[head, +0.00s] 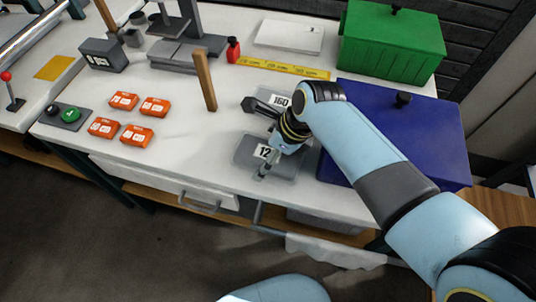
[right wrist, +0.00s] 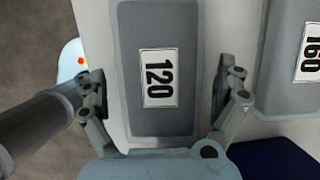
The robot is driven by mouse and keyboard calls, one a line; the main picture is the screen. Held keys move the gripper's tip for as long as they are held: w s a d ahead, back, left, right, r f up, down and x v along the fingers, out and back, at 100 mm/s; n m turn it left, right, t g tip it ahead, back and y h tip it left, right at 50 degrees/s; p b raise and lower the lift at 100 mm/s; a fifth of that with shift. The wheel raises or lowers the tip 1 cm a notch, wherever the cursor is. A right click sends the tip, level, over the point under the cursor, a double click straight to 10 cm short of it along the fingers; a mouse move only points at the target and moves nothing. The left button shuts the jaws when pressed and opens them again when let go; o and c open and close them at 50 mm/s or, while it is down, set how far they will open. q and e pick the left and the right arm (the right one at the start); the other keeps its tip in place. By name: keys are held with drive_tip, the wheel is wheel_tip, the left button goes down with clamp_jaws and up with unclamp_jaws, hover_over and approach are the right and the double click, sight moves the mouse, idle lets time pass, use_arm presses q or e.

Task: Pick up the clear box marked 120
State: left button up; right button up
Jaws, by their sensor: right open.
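The box marked 120 (head: 251,149) lies on the white table in the head view, partly hidden by my right gripper. It looks grey with a white label, and its 120 label faces up in the right wrist view (right wrist: 158,78). My right gripper (head: 264,170) is directly over it, open. In the right wrist view the fingers of my right gripper (right wrist: 160,85) stand apart on either side of the box. I cannot tell whether they touch it. My left gripper is not in view.
A similar box marked 160 (head: 279,101) lies just behind, also in the right wrist view (right wrist: 292,60). A blue box (head: 430,125) stands close on the right, a green box (head: 393,45) behind it. Several orange packs (head: 137,134) lie left. A wooden post (head: 205,80) stands upright.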

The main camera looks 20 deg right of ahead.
drive_tip(key=shift+w+a+f, duration=0.1)
drive_tip(key=shift+f, duration=0.25)
drive_tip(key=c, duration=1.1)
drive_tip(key=shift+r, duration=0.15)
